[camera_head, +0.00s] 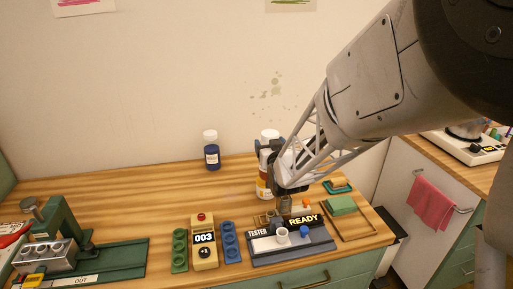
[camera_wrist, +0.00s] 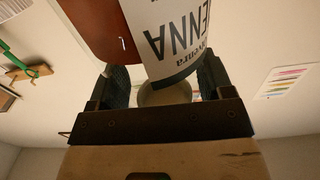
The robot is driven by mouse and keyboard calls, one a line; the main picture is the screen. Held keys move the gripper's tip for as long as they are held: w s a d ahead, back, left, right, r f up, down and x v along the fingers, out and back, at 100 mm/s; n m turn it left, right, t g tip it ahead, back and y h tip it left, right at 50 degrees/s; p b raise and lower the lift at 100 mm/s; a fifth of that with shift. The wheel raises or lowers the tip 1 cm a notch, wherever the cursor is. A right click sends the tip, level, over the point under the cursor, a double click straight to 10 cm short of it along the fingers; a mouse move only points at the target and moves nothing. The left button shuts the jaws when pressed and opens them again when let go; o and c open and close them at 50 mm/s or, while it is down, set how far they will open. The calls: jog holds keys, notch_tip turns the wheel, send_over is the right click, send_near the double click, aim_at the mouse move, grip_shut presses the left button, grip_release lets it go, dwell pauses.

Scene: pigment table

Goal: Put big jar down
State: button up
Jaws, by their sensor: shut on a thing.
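The big jar (camera_head: 264,185) has a white lid and an orange-brown body with a white label. It is at the back right of the wooden table (camera_head: 120,205), upright and partly hidden by my arm. In the wrist view the jar (camera_wrist: 165,30) fills the top middle, and its label reads "ENNA" upside down. My gripper (camera_head: 270,150) is around the upper part of the jar and shut on it. Its dark fingers (camera_wrist: 160,82) lie on both sides of the jar in the wrist view. I cannot tell whether the jar's base touches the table.
A dark blue jar with a white lid (camera_head: 211,155) stands left of the big jar. In front are a tester (camera_head: 290,243), a 003 box (camera_head: 204,242), and green and blue hole strips. A green block (camera_head: 341,205) is at right, a press (camera_head: 60,240) at left. The back-left table is clear.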

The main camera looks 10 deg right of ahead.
jog(key=shift+f, duration=1.9)
jog(key=o, duration=1.5)
jog(key=shift+s, duration=0.1)
jog(key=s, duration=1.1)
jog(key=shift+s, duration=0.4)
jog(key=shift+r, duration=0.25)
